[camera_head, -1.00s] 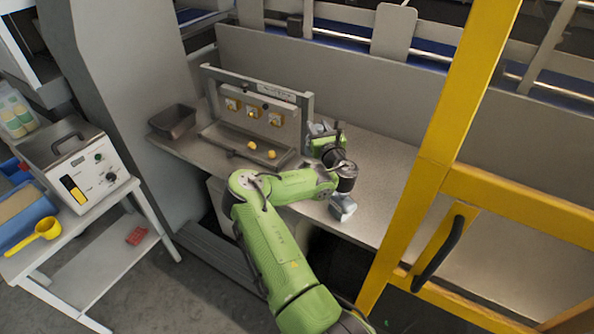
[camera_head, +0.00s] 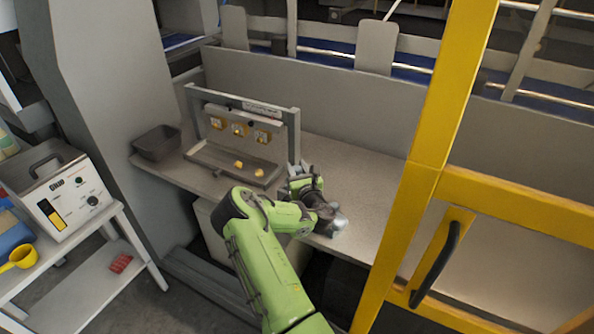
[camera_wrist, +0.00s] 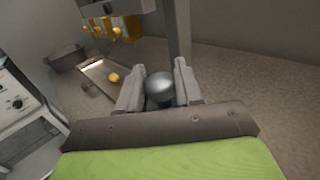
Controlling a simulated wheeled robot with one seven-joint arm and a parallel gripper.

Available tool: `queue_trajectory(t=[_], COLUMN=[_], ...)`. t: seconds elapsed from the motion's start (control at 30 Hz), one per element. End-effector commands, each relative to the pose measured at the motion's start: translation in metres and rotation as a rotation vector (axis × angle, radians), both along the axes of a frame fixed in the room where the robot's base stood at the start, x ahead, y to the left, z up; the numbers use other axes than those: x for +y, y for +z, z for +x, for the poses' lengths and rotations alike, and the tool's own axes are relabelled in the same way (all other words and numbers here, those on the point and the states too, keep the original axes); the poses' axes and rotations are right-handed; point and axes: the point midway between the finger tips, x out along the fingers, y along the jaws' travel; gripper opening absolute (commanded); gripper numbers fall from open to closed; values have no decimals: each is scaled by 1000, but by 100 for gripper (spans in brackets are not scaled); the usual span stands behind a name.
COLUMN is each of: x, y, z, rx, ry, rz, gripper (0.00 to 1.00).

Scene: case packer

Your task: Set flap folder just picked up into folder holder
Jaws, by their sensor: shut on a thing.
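My gripper (camera_wrist: 158,90) is shut on a rounded, shiny grey thing (camera_wrist: 160,87), which I take as the flap folder. Only its smooth domed side shows between the fingers. In the head view my gripper (camera_head: 300,172) is beside the right post of a grey frame on the bench, and what it holds cannot be made out there. The frame (camera_head: 292,120) carries a label and a row of yellow-and-white units (camera_head: 238,129); it seems to be the folder holder, but I cannot read the label. The frame post (camera_wrist: 178,30) rises just beyond my fingers in the wrist view.
A shallow tray (camera_head: 215,163) with two yellow balls (camera_head: 259,173) lies at the frame's foot. A dark bin (camera_head: 157,143) stands to its left. A yellow guard post (camera_head: 432,130) and door rise on the right. The bench (camera_head: 365,180) right of the frame is clear.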

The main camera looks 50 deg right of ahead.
Motion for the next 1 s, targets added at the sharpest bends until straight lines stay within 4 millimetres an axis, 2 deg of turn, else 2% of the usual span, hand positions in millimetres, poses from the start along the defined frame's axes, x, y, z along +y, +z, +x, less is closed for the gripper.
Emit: queue_trajectory(t=[0.07,0.1,0.23,0.6,1.0], x=[0,0,0,1,47], y=[-4,-3,-3,2,-4], z=[0,0,0,-3,-88], rx=[0,1,1,0,1], ry=[0,0,-1,-3,-4], rz=[-2,0,0,1,3], gripper=[0,41,60,60,60])
